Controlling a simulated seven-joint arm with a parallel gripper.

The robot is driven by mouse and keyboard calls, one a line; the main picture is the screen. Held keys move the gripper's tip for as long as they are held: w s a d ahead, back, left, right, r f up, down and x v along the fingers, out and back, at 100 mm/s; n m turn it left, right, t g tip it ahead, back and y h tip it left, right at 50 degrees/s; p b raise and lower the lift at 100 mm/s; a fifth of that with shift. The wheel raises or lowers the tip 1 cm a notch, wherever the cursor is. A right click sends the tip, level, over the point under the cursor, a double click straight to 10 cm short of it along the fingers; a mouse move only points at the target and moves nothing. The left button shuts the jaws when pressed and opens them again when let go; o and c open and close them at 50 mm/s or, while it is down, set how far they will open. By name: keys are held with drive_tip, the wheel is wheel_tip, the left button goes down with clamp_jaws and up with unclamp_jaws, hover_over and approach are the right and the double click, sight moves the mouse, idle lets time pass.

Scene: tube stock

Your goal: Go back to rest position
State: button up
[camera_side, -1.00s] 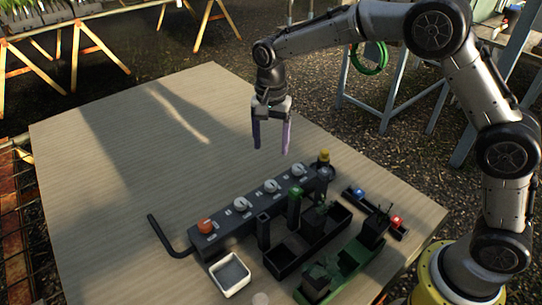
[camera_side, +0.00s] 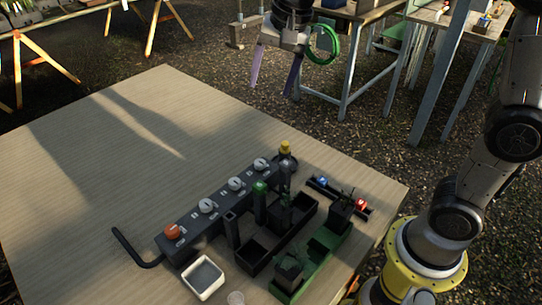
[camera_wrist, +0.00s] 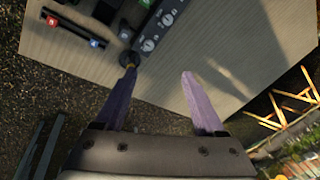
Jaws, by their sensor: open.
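My gripper (camera_side: 275,68) hangs high at the top of the side view, above and beyond the table's far edge, with its two purple fingers apart and nothing between them. In the wrist view my gripper (camera_wrist: 158,82) also shows its purple fingers spread, with the table (camera_wrist: 215,35) far below them. The table (camera_side: 120,130) carries a dark block with several dials (camera_side: 215,205) and an orange knob (camera_side: 173,231). Most of my upper arm is outside the side view.
On the table stand a black tray (camera_side: 262,262), a green holder (camera_side: 318,262), a small white-rimmed dish (camera_side: 203,278), a bent black bar (camera_side: 135,247) and a yellow-topped piece (camera_side: 285,148). A green ring (camera_side: 323,43) hangs behind. The table's left half is clear.

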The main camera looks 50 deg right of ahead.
drive_tip(key=s+d+r+n+t, duration=0.1)
drive_tip(key=s+d+r+n, duration=0.15)
drive_tip(key=s, duration=0.45)
drive_tip(key=s+f+n, duration=0.2)
drive_tip(key=s+n, duration=0.1)
drive_tip(key=s, duration=0.2)
drive_tip(key=s+d+f+n+t, duration=0.1)
drive_tip(key=s+f+n, duration=0.2)
drive_tip(key=s, duration=0.3)
drive_tip(key=s+d+f+n, duration=0.1)
drive_tip(key=s+f+n, duration=0.1)
drive_tip(key=s, duration=0.3)
drive_tip(key=shift+s+d+f+n, duration=0.15)
drive_tip(key=shift+f+n, duration=0.15)
drive_tip(key=shift+n, duration=0.25)
